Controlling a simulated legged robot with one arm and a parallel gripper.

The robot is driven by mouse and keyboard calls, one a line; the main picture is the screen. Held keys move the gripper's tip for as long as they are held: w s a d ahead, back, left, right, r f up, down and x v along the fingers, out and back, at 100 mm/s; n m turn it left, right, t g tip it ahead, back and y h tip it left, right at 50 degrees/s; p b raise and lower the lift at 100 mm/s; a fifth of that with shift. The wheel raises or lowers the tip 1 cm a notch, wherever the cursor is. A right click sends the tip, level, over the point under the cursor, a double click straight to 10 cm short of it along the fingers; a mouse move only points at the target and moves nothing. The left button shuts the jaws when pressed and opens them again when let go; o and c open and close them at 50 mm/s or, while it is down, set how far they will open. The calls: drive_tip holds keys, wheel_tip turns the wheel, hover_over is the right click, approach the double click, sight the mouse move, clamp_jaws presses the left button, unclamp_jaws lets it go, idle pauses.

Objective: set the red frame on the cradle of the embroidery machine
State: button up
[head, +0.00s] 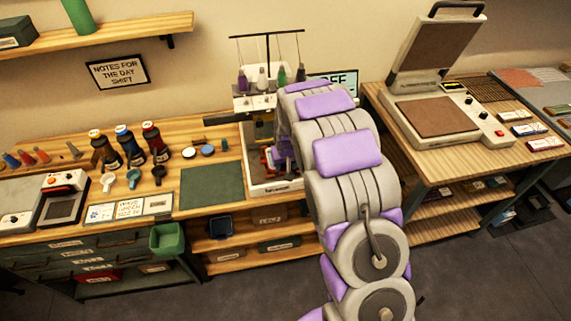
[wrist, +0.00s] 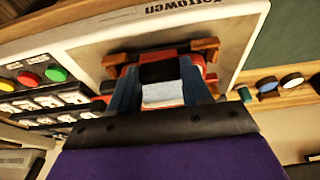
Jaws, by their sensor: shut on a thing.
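The embroidery machine (head: 262,185) stands on the wooden table, partly hidden behind my arm in the head view. Its pale base (wrist: 235,35) fills the upper part of the wrist view. The cradle, with brown-orange blocks (wrist: 205,47), sits on that base. My gripper (wrist: 160,70) is shut on the red frame (wrist: 198,62), with one blue-grey finger on each side. The frame is right at the cradle, close to its blocks. I cannot tell whether it rests fully on them. A dark patch and a pale patch show between the fingers.
Coloured buttons (wrist: 54,75) show at the left in the wrist view. A heat press (head: 440,115) stands on the right table.

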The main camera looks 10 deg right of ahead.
drive_tip(key=shift+f, duration=0.2)
drive_tip(key=o, duration=1.1)
drive_tip(key=shift+c, duration=0.2)
drive_tip(key=shift+r+p, duration=0.85)
drive_tip(key=shift+r, duration=1.4)
drive_tip(key=shift+s, duration=0.1)
drive_tip(key=s+r, duration=0.3)
drive_tip(key=s, duration=0.2)
drive_tip(key=shift+s+p, duration=0.35)
drive_tip(key=shift+s, duration=0.05)
